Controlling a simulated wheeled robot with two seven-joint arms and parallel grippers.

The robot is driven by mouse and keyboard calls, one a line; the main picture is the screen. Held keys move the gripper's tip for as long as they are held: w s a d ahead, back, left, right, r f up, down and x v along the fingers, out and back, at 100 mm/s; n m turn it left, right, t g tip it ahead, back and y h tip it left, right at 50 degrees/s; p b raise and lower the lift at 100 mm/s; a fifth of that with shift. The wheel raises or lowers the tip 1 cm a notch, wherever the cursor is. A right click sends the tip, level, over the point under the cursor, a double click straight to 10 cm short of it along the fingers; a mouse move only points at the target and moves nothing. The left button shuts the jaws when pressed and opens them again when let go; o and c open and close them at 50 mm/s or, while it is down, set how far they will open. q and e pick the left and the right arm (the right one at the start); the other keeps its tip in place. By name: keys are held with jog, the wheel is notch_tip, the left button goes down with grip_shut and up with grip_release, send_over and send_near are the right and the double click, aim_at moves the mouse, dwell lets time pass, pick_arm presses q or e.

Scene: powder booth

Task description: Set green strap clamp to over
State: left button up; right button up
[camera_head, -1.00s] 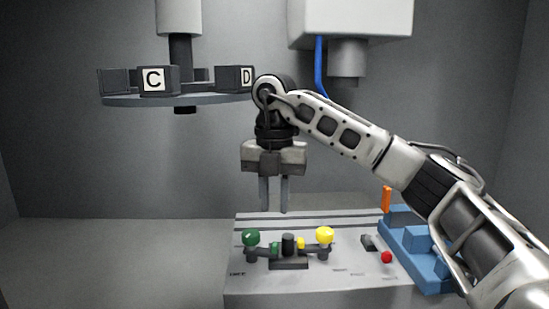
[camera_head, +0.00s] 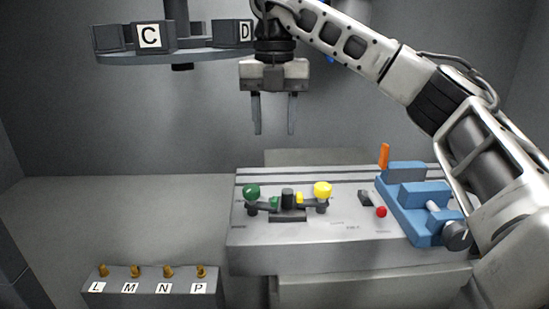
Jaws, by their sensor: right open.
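The strap clamp on the grey bench block (camera_head: 290,255) has a green knob (camera_head: 251,192) at its left end and a yellow knob (camera_head: 322,190) at its right end. A dark post (camera_head: 288,197) stands between them, with small green and yellow pieces beside it. My right gripper (camera_head: 273,130) is open and empty, pointing down above and behind the clamp, apart from it. My left gripper is not in view.
A blue vise-like fixture (camera_head: 412,205) with an orange handle (camera_head: 384,156) stands at the right, near a red button (camera_head: 381,212). A carousel (camera_head: 175,57) with lettered blocks hangs upper left. A peg rack (camera_head: 150,287) labelled L, M, N, P is at front left.

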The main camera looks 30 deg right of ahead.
jog(key=f+n+b, duration=0.1)
jog(key=n, duration=0.4)
jog(key=n+b, duration=0.5)
jog(key=n, duration=1.1)
send_over(275, 198)
notch_tip(275, 198, down, 7)
jog(key=shift+r, duration=0.2)
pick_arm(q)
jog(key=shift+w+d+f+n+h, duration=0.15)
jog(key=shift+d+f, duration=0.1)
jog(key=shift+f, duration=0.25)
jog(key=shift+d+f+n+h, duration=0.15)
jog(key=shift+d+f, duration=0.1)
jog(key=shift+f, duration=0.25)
pick_arm(e)
jog(key=shift+m, duration=0.3)
notch_tip(275, 198, down, 8)
jog(key=shift+f, duration=0.1)
